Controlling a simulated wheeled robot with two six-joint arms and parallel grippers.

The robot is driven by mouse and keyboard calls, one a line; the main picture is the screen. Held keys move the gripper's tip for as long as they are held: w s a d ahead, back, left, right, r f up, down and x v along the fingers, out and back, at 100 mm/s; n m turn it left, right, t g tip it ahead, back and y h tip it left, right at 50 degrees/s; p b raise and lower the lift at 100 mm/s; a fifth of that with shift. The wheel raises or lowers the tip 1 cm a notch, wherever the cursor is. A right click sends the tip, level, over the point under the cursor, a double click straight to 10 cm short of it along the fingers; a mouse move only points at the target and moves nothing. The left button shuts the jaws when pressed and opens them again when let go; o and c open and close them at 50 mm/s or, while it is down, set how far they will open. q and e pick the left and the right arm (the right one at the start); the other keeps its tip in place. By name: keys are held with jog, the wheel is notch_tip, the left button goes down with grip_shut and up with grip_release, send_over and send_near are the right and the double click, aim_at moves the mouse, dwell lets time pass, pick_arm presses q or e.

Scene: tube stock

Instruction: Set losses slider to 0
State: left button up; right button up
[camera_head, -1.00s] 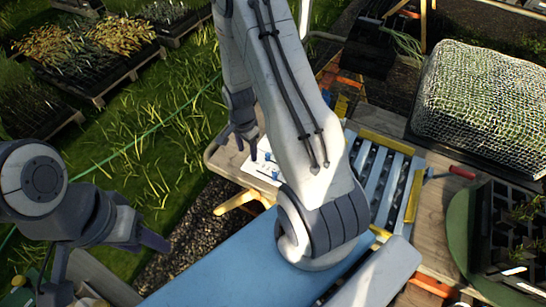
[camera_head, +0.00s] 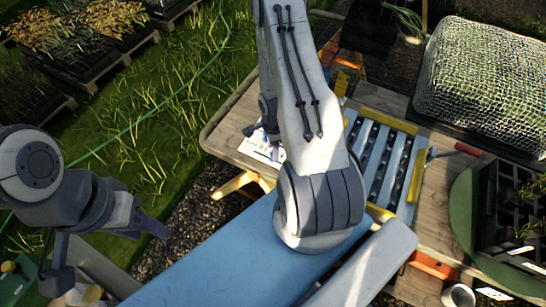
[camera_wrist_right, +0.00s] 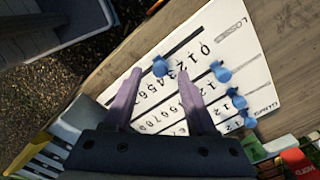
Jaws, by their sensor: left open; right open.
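A white slider board with blue knobs shows in the right wrist view (camera_wrist_right: 245,52), with LOSSES printed at its upper right. The losses knob (camera_wrist_right: 160,67) sits partway along the uppermost dark slot, away from the 0 near the slot's upper right; its exact number is unclear. My right gripper (camera_wrist_right: 159,76) is open, its two fingers on either side of this knob in the picture; contact and height cannot be told. In the head view the board (camera_head: 262,150) is partly hidden by my right arm. My left gripper (camera_head: 110,262) is open and empty, away from the board.
Other blue knobs (camera_wrist_right: 221,72) sit close by on lower slots. The board lies on a wooden table (camera_head: 228,135), beside a blue and yellow roller rack (camera_head: 390,160). A netted crate (camera_head: 480,85) and a black tray on a green disc (camera_head: 462,215) stand to the right.

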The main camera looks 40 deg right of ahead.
jog(key=shift+f+b, duration=0.65)
jog(key=shift+f, duration=0.45)
jog(key=shift+c, duration=0.4)
grip_shut()
jog(key=shift+r, duration=0.1)
